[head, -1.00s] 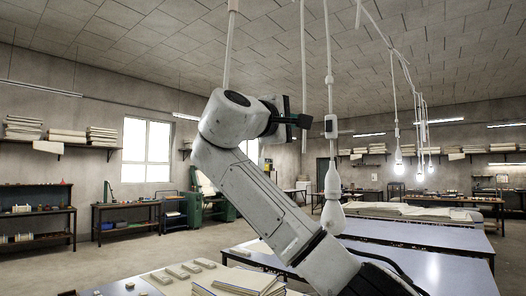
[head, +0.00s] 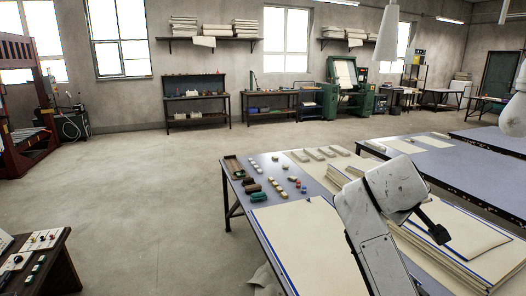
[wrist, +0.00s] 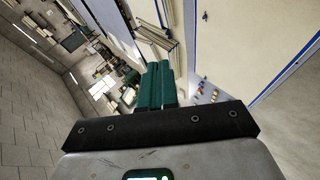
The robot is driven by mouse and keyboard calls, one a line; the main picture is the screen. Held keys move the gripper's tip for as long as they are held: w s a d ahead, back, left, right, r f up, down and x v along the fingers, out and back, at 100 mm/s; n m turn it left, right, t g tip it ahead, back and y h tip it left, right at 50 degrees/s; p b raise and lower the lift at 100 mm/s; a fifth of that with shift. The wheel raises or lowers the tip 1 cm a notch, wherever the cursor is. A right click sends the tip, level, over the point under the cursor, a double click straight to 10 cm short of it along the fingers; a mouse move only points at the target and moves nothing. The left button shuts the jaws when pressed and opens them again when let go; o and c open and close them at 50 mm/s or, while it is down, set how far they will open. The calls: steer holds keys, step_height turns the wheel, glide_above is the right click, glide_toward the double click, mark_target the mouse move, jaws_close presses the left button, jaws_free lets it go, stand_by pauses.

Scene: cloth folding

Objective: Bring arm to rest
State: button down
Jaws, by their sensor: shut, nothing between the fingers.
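My arm (head: 377,220) rises from the bottom right of the head view and bends at a pale grey joint. My gripper (head: 439,235) is the dark end pointing down to the right. In the wrist view the two green fingers of my gripper (wrist: 159,68) lie side by side, shut, with nothing held. A cream cloth with blue edges (head: 295,245) lies flat at the front of the near table (head: 234,187). My gripper appears over a stack of cream sheets (head: 470,240) to the right; its exact height is unclear.
Small blocks and a brown tray (head: 233,168) lie at the near table's left end. Another blue-grey table (head: 455,160) stands behind. A dark bench with control panels (head: 35,260) is at the lower left. The floor (head: 140,200) between is clear.

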steer(key=s+a+f+m+g+y, duration=0.1)
steer(key=s+a+f+g+y, duration=0.15)
steer(key=s+f, duration=0.85)
steer(key=s+a+f+m+g+y, duration=0.1)
steer(key=s+a+f+y, duration=0.15)
steer(key=s+f, duration=0.85)
steer(key=s+f+m+g, duration=0.1)
steer(key=s+f, duration=0.3)
steer(key=s, duration=0.3)
steer(key=s+f+m+g+y, duration=0.1)
steer(key=s+f, duration=0.4)
steer(key=s, duration=0.3)
steer(key=s+f+m+g+y, duration=0.1)
steer(key=s+f+m, duration=0.1)
steer(key=s+f, duration=0.2)
steer(key=s, duration=0.3)
steer(key=shift+s+f, duration=0.25)
steer(key=shift+d, duration=0.15)
